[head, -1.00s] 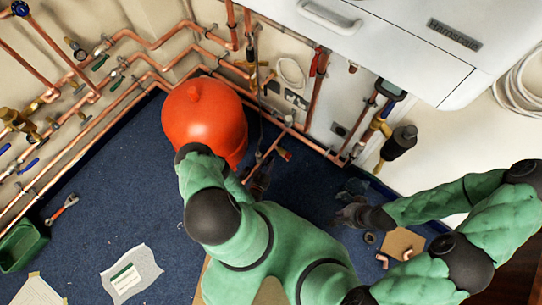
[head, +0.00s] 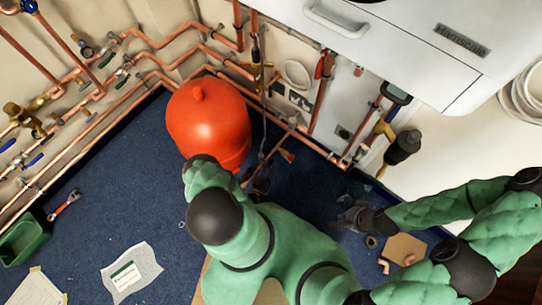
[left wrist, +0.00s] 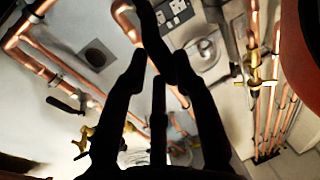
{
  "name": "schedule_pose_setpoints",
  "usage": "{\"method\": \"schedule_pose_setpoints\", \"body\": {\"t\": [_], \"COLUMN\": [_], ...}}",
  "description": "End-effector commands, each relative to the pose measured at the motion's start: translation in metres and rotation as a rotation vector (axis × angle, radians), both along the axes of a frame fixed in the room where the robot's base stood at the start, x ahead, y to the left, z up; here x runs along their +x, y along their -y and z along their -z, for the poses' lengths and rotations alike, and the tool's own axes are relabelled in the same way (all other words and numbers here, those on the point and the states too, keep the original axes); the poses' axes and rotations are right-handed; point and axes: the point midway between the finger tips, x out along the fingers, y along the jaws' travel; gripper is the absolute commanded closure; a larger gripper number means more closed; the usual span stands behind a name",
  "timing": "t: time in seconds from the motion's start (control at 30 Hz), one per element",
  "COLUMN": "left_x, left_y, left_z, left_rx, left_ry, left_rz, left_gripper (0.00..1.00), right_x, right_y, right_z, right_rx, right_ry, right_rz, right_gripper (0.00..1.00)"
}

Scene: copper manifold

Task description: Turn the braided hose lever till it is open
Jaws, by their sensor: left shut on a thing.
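My left gripper (head: 262,176) is low beside the red tank, partly hidden by my own arm in the head view. A grey hose-like line (left wrist: 222,30) runs near a brass valve (left wrist: 256,68) to the right of the fingers. My right gripper (head: 354,216) is over the floor at right, too dark to read.
The red tank (head: 208,125) stands left of my left gripper. Copper pipes (head: 160,42) line the wall, and the white boiler (head: 400,45) overhangs at the top right. A green tray (head: 22,240), a wrench (head: 65,205) and paper (head: 130,272) lie on the blue floor, with clear floor between.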

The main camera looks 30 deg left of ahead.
Motion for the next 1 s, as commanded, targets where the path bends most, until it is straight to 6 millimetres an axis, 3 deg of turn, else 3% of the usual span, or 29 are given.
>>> {"method": "schedule_pose_setpoints", "body": {"t": [0.03,0.07,0.1,0.13,0.57,1.0], "left_x": [-0.001,-0.001,-0.001,-0.001,-0.006,-0.074], "left_y": [0.001,0.001,0.001,0.001,0.001,0.011], "left_z": [0.002,0.002,0.002,0.002,0.001,0.003], "left_rx": [-0.003,-0.003,-0.003,-0.003,-0.002,-0.003], "left_ry": [-0.006,-0.006,-0.006,-0.006,-0.003,-0.005], "left_rz": [-0.001,-0.001,-0.001,-0.001,-0.002,-0.007], "left_gripper": [1.0,0.64,0.52,0.48,0.48,0.48], "right_x": [0.0,0.0,0.0,0.0,0.0,0.0], "right_y": [0.0,0.0,0.0,0.0,0.0,0.0], "right_z": [0.0,0.0,0.0,0.0,0.0,0.0], "right_rx": [0.0,0.0,0.0,0.0,0.0,0.0], "right_ry": [0.0,0.0,0.0,0.0,0.0,0.0], "right_rz": [0.0,0.0,0.0,0.0,0.0,0.0], "right_gripper": [1.0,1.0,1.0,1.0,1.0,1.0]}}
